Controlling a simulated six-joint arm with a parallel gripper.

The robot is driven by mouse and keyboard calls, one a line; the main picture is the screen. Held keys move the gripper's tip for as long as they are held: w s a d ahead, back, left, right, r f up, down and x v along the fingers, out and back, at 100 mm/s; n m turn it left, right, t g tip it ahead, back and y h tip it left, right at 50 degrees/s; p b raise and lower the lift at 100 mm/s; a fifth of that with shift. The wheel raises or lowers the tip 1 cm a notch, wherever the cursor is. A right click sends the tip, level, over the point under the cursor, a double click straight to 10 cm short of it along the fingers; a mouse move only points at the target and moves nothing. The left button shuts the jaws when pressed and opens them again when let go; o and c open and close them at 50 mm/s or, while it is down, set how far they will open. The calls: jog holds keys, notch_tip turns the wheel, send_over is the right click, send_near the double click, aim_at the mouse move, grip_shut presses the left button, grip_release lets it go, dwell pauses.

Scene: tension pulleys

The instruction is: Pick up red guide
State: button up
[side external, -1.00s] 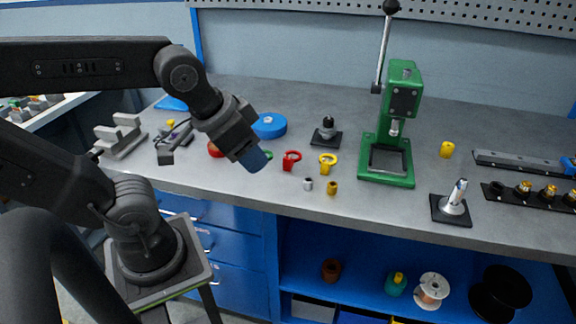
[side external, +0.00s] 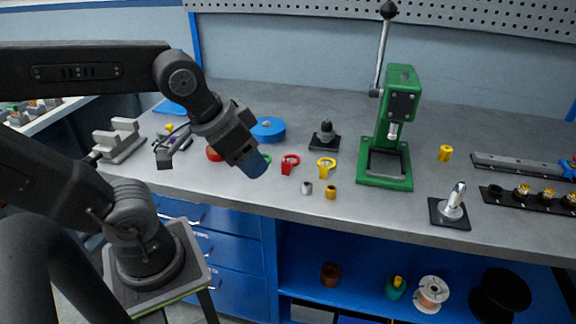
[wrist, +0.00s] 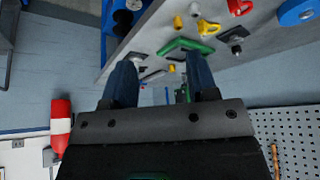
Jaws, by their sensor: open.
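The red guide (side external: 290,164) is a small ring with a short body, lying on the grey bench left of the yellow guide (side external: 326,167). In the wrist view the red guide (wrist: 240,6) is cut by the top edge, with the yellow guide (wrist: 208,27) beside it. My gripper (side external: 254,165) has blue fingers and hangs above the bench, just left of the red guide in the side view. The wrist view shows its fingers (wrist: 162,68) apart with nothing held.
A white-grey bushing (side external: 307,188) and a yellow bushing (side external: 331,192) lie in front of the guides. A blue disc (side external: 269,129) and a black-based fixture (side external: 325,135) are behind. The green press (side external: 386,160) stands right. The bench's front edge is close.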

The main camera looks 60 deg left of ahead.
jog(key=w+a+f+n+g+y, duration=0.1)
jog(key=w+a+f+n+y, duration=0.1)
jog(key=w+a+n, duration=0.4)
jog(key=n+g+y, duration=0.1)
jog(key=n, duration=0.2)
send_near(286, 161)
jog(key=x, duration=0.4)
jog(key=shift+s+d+f, duration=0.1)
jog(key=shift+d+f, duration=0.1)
jog(key=shift+f, duration=0.05)
jog(key=shift+x, duration=2.9)
jog(key=shift+a, duration=0.15)
grip_shut()
jog(key=shift+r, duration=0.15)
